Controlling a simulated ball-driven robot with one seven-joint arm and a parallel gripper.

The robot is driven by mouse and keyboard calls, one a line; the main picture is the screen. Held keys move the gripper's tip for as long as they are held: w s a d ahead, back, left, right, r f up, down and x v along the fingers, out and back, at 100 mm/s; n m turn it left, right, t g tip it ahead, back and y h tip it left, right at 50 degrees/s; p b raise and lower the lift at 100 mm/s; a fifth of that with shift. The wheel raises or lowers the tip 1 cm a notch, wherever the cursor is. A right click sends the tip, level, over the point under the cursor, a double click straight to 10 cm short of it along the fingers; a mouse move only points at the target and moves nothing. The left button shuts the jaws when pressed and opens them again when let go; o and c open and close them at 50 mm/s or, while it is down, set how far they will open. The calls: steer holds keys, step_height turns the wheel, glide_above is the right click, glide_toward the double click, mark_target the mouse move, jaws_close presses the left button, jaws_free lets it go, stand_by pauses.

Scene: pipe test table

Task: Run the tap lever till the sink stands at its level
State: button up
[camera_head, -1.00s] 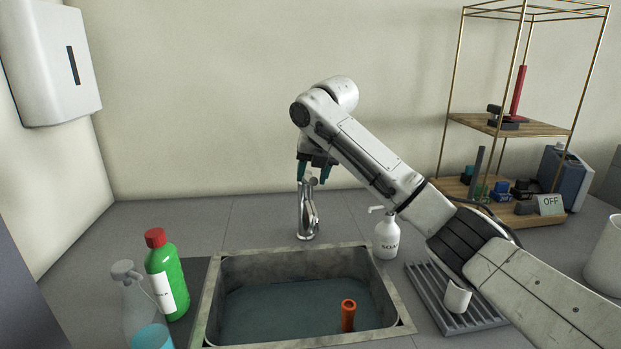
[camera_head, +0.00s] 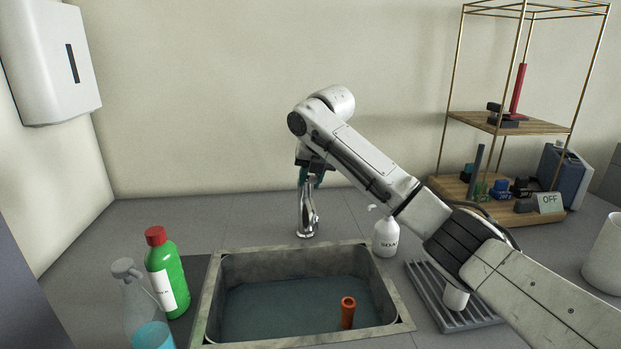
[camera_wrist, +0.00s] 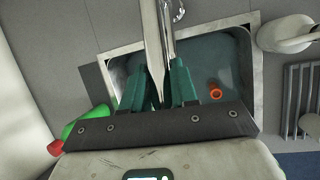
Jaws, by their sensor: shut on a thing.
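The chrome tap (camera_head: 307,219) stands behind the sink's back edge. My gripper (camera_head: 311,180) is at the tap's top, its green fingers shut on the lever, which is mostly hidden there. In the wrist view the pale lever (camera_wrist: 152,50) runs between the two green fingers (camera_wrist: 166,85). The sink (camera_head: 232,262) has a grey rim and holds dark, bluish water (camera_head: 290,305). An upright orange tube (camera_head: 347,313) stands in the water at the right, its top above the surface. The spout's outlet and any stream are not clear to see.
A green bottle (camera_head: 167,275) and a clear spray bottle (camera_head: 142,310) stand left of the sink. A white soap dispenser (camera_head: 385,238) and a ribbed drainer (camera_head: 430,295) with a white cup (camera_head: 455,297) are at the right, close below my arm. A shelf (camera_head: 500,205) stands at the back right.

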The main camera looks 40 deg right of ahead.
steer(key=shift+r, duration=0.1)
jaws_close()
steer(key=r+p, duration=0.1)
steer(key=p, duration=0.2)
steer(key=shift+w+r, duration=0.15)
steer(key=shift+w+d+r+g+y+p, duration=0.1)
steer(key=shift+r+g+y+p, duration=0.3)
steer(key=shift+p, duration=0.85)
steer(key=shift+w+d+g+p, duration=0.15)
steer(key=shift+g+p, duration=0.25)
steer(key=shift+p, duration=0.45)
steer(key=shift+f, duration=0.1)
steer(key=o, duration=0.8)
jaws_free()
steer(key=b+v, duration=0.2)
steer(key=v, duration=0.8)
steer(key=shift+d+r, duration=0.15)
steer(key=shift+r, duration=0.25)
